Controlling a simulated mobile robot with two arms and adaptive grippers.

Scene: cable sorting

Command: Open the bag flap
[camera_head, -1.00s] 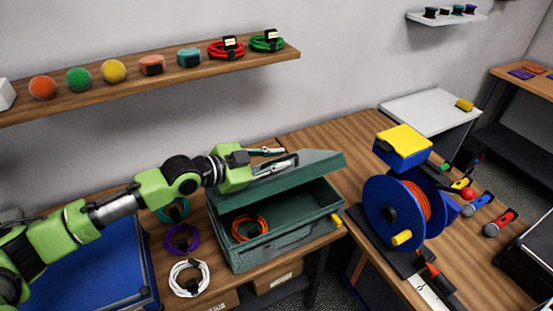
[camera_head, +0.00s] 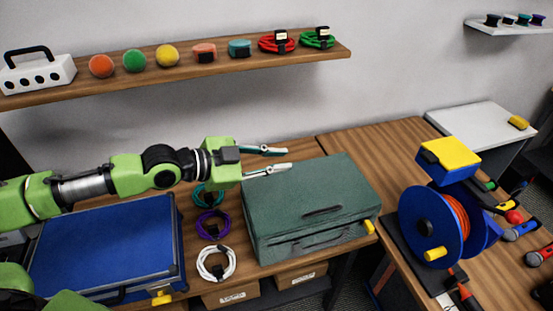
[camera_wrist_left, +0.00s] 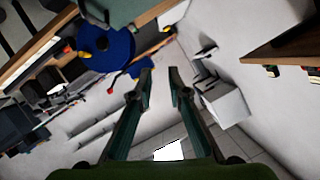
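The dark green bag (camera_head: 290,200) sits on the wooden table with its flap (camera_head: 320,185) lying down over the top. A dark handle shows on the flap and another on the front side. The inside of the bag is hidden. My left gripper (camera_head: 288,160) is above the back left corner of the bag, pointing right, with its two fingers apart and nothing between them. The wrist view also shows the open, empty fingers (camera_wrist_left: 159,70), with part of the green bag (camera_wrist_left: 115,10) at the top. My right gripper is not in view.
A blue case (camera_head: 105,250) stands left of the bag. Between them lie a teal cable (camera_head: 203,200), a purple cable (camera_head: 212,224) and a white cable (camera_head: 216,263). A blue reel (camera_head: 428,225) stands to the right. A wooden shelf (camera_head: 200,68) runs above.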

